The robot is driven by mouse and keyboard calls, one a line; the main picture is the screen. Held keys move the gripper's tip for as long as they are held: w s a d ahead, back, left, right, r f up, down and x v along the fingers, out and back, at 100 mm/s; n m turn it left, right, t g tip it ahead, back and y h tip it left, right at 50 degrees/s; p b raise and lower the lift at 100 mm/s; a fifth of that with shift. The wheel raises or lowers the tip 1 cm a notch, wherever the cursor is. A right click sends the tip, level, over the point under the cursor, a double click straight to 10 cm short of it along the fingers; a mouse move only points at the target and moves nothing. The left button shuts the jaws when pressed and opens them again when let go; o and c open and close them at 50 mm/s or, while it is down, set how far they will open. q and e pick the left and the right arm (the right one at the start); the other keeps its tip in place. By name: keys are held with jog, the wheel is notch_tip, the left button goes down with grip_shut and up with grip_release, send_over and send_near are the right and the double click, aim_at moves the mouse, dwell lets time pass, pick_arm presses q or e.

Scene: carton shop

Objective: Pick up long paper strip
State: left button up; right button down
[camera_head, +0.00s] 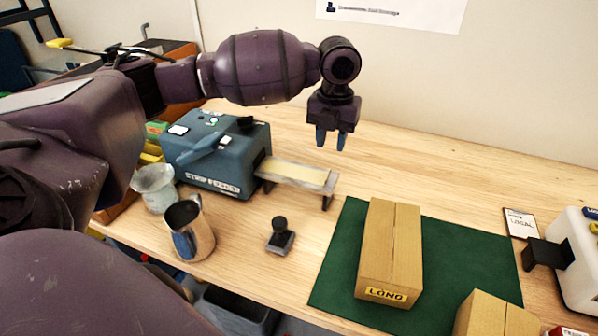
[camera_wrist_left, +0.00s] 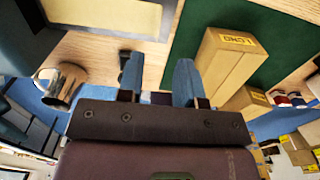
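A pale yellow paper strip (camera_head: 297,172) lies flat on the grey output tray (camera_head: 263,172) of the blue strip feeder (camera_head: 215,165). The strip also shows at the top of the left wrist view (camera_wrist_left: 110,14). My left gripper (camera_head: 331,142) points down, above and to the right of the tray in the head view. Its two blue fingers are apart with nothing between them, as the left wrist view also shows (camera_wrist_left: 157,75). My right gripper is not in view.
A closed carton marked LONG (camera_head: 390,250) stands on a green mat (camera_head: 335,262). A second carton (camera_head: 490,318) is at the front right. A white device (camera_head: 578,258) is far right.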

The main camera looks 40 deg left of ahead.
aim_at(327, 180)
pick_arm(q)
notch_tip(327, 180, down, 4)
jog(key=shift+r, duration=0.15)
jog(key=shift+s+f+b, duration=0.1)
jog(key=shift+f+b, duration=0.3)
jog(key=shift+f, duration=2.2)
grip_shut()
